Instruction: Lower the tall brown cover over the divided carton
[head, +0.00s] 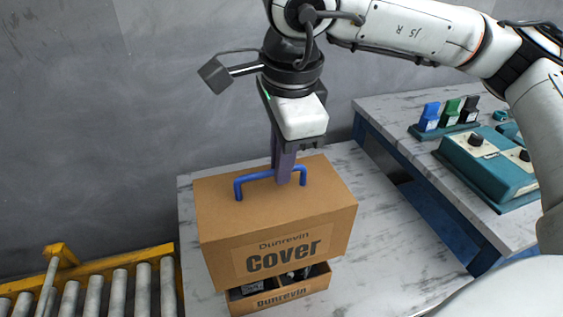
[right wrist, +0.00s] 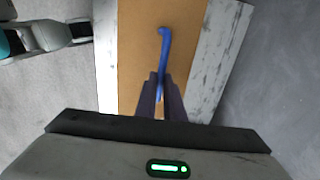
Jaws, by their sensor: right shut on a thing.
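The tall brown cover (head: 272,225) has a blue handle (head: 256,177) on its top and the words "Dunrevin Cover" on its front. My right gripper (head: 285,172) is shut on the handle from above; in the right wrist view its fingers close on the blue bar (right wrist: 164,50). The divided carton (head: 282,297) stands on the marble table directly below the cover. Its front wall and some dark contents show under the cover's lower edge; the cover hides the rest. Whether the cover's rim overlaps the carton's back I cannot tell. My left gripper is not in view.
A roller conveyor (head: 118,290) with a yellow frame lies at the lower left. A second table (head: 400,110) at the right holds a teal device (head: 490,160) and a rack of coloured pieces (head: 445,120). The marble table right of the carton (head: 400,245) is clear.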

